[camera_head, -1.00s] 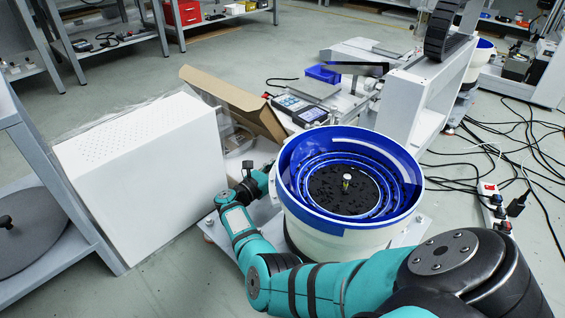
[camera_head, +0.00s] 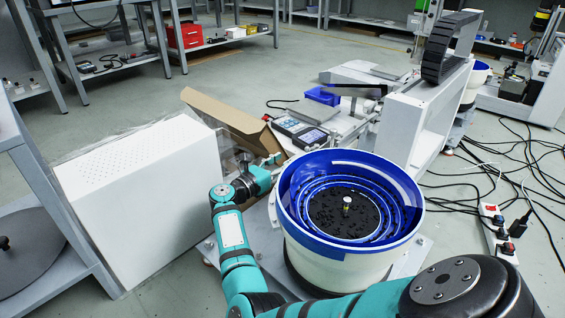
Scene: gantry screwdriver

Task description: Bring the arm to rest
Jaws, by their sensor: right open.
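My right arm, teal and black, comes in from the lower right. It passes in front of the blue-and-white feeder bowl (camera_head: 318,240) and bends up along its left side. My right gripper (camera_head: 275,160) is small and partly blurred against the clutter. It is open at the left of the bowl's rim, near the brown cardboard flap (camera_head: 225,115) and the white cabinet (camera_head: 140,190). I see nothing held in it. My left gripper is not in view.
The bowl holds many small black parts and a small upright post (camera_head: 346,204). Behind it stand a handheld device (camera_head: 308,135), a blue bin (camera_head: 322,96) and a white gantry frame (camera_head: 410,125). Cables and a power strip (camera_head: 497,230) lie on the floor at right.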

